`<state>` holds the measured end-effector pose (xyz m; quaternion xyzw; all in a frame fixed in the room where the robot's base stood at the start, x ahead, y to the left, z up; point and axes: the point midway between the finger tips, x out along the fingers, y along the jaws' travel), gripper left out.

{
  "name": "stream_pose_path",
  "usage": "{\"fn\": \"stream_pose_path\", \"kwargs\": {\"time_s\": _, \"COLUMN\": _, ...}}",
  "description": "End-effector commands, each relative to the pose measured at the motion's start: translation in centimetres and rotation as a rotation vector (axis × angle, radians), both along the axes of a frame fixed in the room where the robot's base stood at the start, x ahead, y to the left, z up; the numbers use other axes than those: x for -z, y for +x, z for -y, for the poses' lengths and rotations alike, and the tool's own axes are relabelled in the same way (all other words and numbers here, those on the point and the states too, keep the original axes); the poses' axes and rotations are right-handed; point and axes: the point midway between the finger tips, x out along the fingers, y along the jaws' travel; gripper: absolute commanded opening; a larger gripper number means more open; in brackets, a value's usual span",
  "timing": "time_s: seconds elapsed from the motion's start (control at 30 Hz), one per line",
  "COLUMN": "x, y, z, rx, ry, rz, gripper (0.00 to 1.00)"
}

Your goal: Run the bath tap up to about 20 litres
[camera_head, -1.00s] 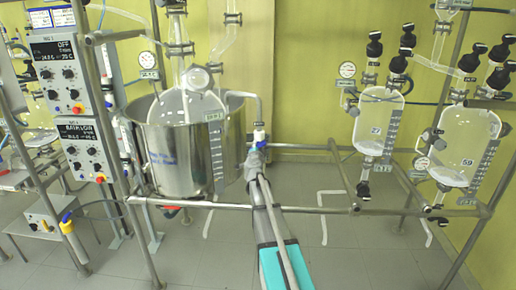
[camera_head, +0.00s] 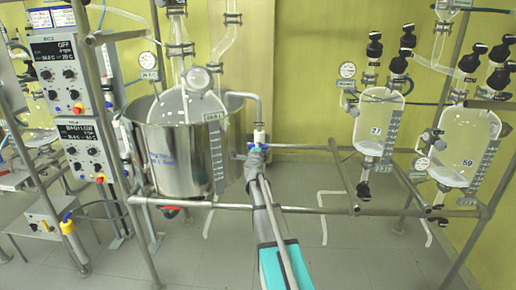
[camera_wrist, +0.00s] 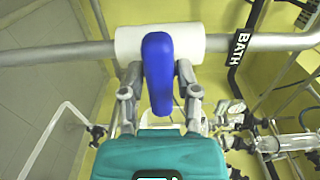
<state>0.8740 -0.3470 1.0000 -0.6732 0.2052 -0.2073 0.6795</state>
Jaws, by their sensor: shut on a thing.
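The steel bath (camera_head: 176,160) stands left of centre in the head view, with a round glass vessel (camera_head: 190,108) in it. A curved pipe (camera_head: 250,98) comes from the bath's rim down to the white tap body (camera_head: 259,135). In the wrist view, the white tap body (camera_wrist: 128,45) sits on a metal pipe beside a black BATH label (camera_wrist: 240,48). The blue tap handle (camera_wrist: 158,72) points down between my fingers. My gripper (camera_wrist: 160,100) is shut on it; the head view shows my gripper (camera_head: 257,152) just below the tap. The bath's water level cannot be read.
Two control boxes (camera_head: 62,75) stand at the left; their small display text is hard to read. Glass vessels (camera_head: 376,125) hang on the frame at the right. A horizontal rail (camera_head: 300,208) crosses below the bath. The floor beneath is mostly clear.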

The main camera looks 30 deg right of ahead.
Motion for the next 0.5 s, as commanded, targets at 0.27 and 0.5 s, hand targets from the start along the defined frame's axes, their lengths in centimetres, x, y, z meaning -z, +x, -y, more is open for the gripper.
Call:
{"fn": "stream_pose_path", "kwargs": {"time_s": 0.27, "x": 0.01, "y": 0.01, "z": 0.06, "rx": 0.001, "ry": 0.007, "rz": 0.004, "gripper": 0.0}}
{"fn": "stream_pose_path", "kwargs": {"time_s": 0.5, "x": 0.0, "y": 0.0, "z": 0.05, "rx": 0.001, "ry": 0.006, "rz": 0.004, "gripper": 0.66}}
